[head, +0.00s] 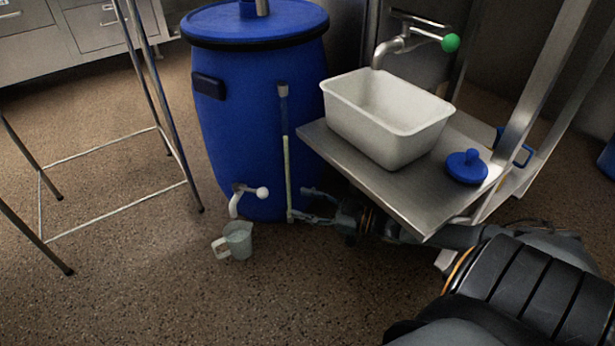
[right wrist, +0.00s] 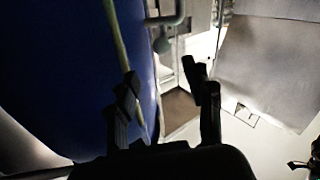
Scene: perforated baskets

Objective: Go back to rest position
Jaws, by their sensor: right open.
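My right gripper (head: 306,205) is in the head view, low beside the blue barrel and partly under the metal shelf. It is open, with nothing seen between its fingers; they also show apart in the right wrist view (right wrist: 165,95). The blue barrel (head: 255,110) stands upright left of it and fills the left of the right wrist view (right wrist: 60,70). A clear measuring jug (head: 238,240) stands on the floor under the barrel's white tap (head: 248,192), left of my gripper and apart from it. My left gripper is not in view.
A metal shelf (head: 390,195) holds a white tub (head: 395,125) and a blue lid (head: 466,167), above my right forearm. A sight tube (head: 285,140) runs down the barrel near my fingertips. A metal stand (head: 115,205) is at left. The floor in front is clear.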

